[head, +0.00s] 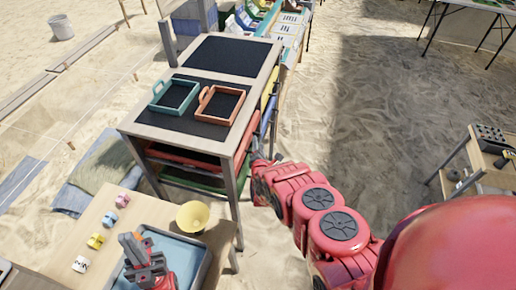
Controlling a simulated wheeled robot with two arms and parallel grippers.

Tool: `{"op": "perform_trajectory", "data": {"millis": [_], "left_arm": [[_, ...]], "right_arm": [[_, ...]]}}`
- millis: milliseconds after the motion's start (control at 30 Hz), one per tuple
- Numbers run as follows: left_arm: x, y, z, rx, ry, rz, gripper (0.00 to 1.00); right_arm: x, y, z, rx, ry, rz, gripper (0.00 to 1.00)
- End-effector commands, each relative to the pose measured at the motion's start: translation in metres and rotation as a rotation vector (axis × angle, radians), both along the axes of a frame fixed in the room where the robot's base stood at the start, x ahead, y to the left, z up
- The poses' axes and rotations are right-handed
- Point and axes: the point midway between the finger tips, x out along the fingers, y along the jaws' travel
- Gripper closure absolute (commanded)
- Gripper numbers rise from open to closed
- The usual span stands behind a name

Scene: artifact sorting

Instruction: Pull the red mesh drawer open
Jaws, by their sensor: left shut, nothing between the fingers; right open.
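The red mesh drawer (184,155) sits under the top of the wood-edged table, above a green drawer (190,181). A red edge also shows at the table's right side. I cannot tell how far the drawer stands out. My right gripper (256,163) is at the table's right side, close to that red edge and beside the grey table leg. It is open; its fingers are small and partly hidden by my red arm, and I cannot tell whether they touch the drawer. My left gripper (132,246) is shut and empty above the blue tray (200,262).
A teal tray (157,104) and an orange tray (237,113) lie on the table's dark top. A yellow bowl (192,217) and several small coloured mugs (96,241) stand on the near wooden table. Sand right of the drawer table is open, up to a wooden stand (460,174).

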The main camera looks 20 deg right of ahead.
Motion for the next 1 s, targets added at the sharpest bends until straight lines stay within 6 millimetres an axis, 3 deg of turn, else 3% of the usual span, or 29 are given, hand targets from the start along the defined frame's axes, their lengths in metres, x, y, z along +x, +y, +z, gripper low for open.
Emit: {"op": "perform_trajectory", "data": {"millis": [400,800,1000], "left_arm": [[0.000,0.000,-0.001,0.000,0.000,0.000,1.00],[0.000,0.000,-0.001,0.000,0.000,0.000,1.00],[0.000,0.000,-0.001,0.000,0.000,0.000,1.00]], "right_arm": [[0.023,-0.006,-0.005,-0.001,-0.001,-0.002,0.55],[0.025,-0.007,-0.006,-0.001,0.001,0.000,0.55],[0.025,-0.007,-0.006,-0.001,0.001,0.000,0.89]]}}
